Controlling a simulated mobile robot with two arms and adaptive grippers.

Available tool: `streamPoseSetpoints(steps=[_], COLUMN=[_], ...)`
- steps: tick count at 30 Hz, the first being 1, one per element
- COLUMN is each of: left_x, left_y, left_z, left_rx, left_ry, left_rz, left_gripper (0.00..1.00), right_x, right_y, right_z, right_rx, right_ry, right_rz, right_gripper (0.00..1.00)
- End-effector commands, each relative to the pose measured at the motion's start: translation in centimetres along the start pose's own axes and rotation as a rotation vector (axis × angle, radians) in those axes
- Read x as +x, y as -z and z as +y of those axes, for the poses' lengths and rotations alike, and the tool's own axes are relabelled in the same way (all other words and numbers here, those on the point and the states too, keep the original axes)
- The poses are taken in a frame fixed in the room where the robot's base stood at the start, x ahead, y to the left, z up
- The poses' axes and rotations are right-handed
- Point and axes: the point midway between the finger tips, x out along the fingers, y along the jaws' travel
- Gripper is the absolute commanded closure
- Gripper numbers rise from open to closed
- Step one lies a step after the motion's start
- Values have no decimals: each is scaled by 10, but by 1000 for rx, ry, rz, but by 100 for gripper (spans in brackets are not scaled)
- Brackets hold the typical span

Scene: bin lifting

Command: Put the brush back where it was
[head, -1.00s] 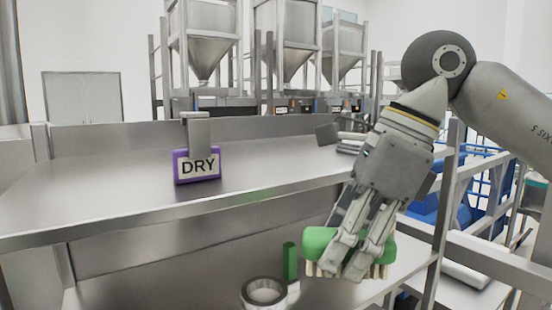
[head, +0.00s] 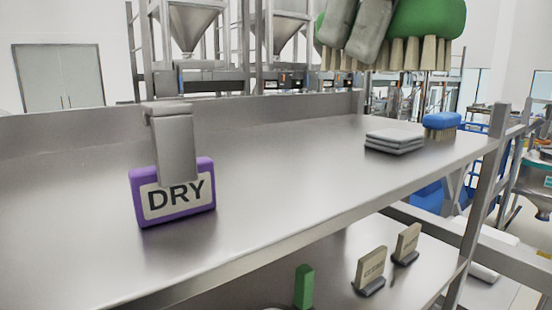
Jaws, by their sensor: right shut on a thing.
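A green brush (head: 432,20) with pale bristles pointing down is at the top right of the head view. My right gripper (head: 358,40) is shut on it, and the brush hangs in the air above the upper shelf. Only the gripper's fingers show; the rest of the arm is out of the picture. A second brush, blue (head: 442,121), stands bristles down at the right end of the upper shelf (head: 290,170). My left gripper is not in view.
A grey folded cloth stack (head: 395,140) lies beside the blue brush. A purple DRY sign (head: 174,202) with a metal holder stands at the left. The shelf between is clear. Small label stands (head: 371,270) and a green upright piece (head: 304,287) are on the lower shelf.

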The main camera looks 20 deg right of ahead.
Motion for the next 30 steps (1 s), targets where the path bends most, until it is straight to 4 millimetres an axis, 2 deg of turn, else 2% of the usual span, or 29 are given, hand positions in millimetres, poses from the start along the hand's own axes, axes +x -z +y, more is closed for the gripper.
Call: streamPoseSetpoints(steps=[2,5,12,15,19,25,30], left_x=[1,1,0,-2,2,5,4], left_y=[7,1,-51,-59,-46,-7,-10], left_z=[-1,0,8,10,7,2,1], left_rx=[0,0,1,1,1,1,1], left_ry=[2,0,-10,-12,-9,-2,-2], left_rz=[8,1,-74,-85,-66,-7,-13], left_gripper=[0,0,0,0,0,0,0], right_x=[1,11,46,60,84,116,131], right_y=[-3,-12,-45,-59,-71,-81,-86], right_z=[0,-2,-8,-11,-14,-17,-19], right_rx=[7,8,5,6,5,5,5], right_ry=[3,2,0,0,0,1,3], right_rz=[0,3,6,6,5,3,0], right_gripper=[83,83,83,83,83,83,83])
